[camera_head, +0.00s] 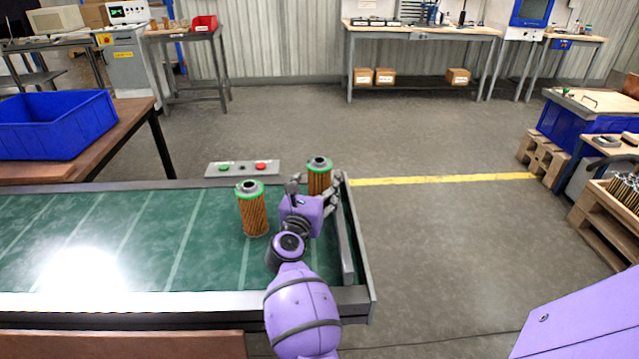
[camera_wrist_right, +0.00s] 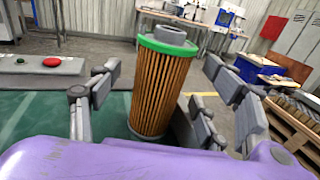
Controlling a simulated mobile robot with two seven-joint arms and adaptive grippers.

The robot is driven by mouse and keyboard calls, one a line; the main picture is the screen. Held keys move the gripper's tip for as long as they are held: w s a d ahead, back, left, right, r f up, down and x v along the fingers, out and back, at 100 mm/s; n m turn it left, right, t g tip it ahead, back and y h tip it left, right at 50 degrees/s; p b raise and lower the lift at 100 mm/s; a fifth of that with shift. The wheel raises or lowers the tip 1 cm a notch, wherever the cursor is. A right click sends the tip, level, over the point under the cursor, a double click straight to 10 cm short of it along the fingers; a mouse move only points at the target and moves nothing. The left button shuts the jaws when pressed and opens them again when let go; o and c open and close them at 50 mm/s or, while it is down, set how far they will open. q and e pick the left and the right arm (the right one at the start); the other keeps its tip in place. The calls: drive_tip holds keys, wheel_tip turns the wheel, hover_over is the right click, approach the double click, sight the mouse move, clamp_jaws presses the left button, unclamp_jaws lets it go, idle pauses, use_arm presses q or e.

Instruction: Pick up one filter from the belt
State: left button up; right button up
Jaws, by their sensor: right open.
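Two orange pleated filters with green rims and grey caps stand upright on the green belt (camera_head: 150,240). One filter (camera_head: 253,210) stands left of my right gripper. The other filter (camera_head: 319,176) stands at the belt's right end, by the end wall. My right gripper (camera_head: 314,190) is open around this far filter, with a finger on either side. My left gripper is not in view.
A control panel (camera_head: 243,168) with green and red buttons sits at the belt's far edge. A raised metal end wall (camera_head: 345,240) closes the belt's right end. A blue bin (camera_head: 55,125) stands on a brown table at left.

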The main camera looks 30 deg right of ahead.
drive_tip(key=x, duration=0.3)
drive_tip(key=c, duration=1.3)
drive_tip(key=shift+s, duration=0.1)
drive_tip(key=shift+c, duration=0.2)
